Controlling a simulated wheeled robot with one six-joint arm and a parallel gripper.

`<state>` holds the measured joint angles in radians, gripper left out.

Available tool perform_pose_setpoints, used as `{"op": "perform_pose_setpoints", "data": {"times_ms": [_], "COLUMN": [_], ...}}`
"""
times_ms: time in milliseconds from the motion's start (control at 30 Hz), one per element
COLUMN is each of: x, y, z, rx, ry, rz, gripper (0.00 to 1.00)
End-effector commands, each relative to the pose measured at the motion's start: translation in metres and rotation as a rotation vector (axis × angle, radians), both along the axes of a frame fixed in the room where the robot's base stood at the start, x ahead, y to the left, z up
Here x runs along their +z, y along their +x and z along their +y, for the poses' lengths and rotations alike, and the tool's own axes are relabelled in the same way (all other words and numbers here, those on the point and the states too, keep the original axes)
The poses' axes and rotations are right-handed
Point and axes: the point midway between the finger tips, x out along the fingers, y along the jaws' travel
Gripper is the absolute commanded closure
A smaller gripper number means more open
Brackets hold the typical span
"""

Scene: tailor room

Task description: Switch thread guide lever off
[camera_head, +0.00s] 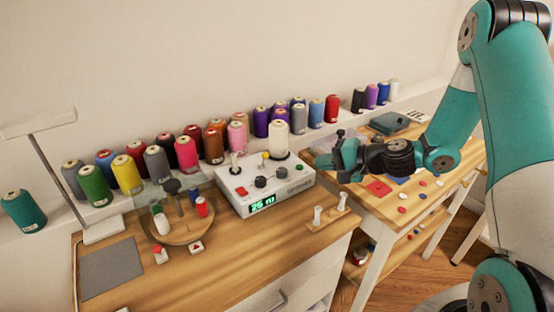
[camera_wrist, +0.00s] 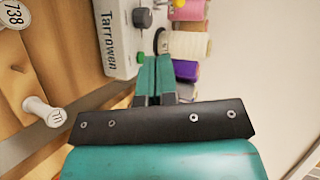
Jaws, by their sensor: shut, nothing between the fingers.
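A white thread machine (camera_head: 290,185) with a green lit display stands on the wooden table. Its top carries dark knobs (camera_head: 260,182), a red switch, small upright levers or pins (camera_head: 235,168), and a white thread cone (camera_head: 279,140). I cannot tell which part is the thread guide lever. My gripper (camera_head: 336,158) is to the right of the machine and apart from it. In the wrist view the machine's side (camera_wrist: 117,50) shows at upper left, and my gripper (camera_wrist: 155,62) is shut and empty, its fingertips near the cone (camera_wrist: 185,45) in the picture.
Several coloured spools (camera_head: 186,152) line the back shelf. A round wooden tray (camera_head: 180,232) holds small spools at left. A peg stand (camera_head: 328,218) sits in front of the machine. A second table (camera_head: 385,205) with scattered buttons is at right.

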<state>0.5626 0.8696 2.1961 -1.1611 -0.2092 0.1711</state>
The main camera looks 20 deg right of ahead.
Motion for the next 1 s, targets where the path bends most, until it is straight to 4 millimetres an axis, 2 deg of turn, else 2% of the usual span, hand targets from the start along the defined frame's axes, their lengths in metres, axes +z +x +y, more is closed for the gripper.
{"op": "perform_pose_setpoints", "data": {"times_ms": [233, 367, 767, 1000], "x": [-0.001, -0.006, -0.036, -0.030], "y": [0.002, 0.012, 0.068, 0.091], "z": [0.004, 0.014, 0.067, 0.087], "rx": [0.004, 0.008, 0.008, 0.006], "ry": [-0.002, -0.002, -0.004, -0.004], "rz": [0.001, 0.002, -0.001, -0.001], "gripper": [1.00, 1.00, 1.00, 1.00]}}
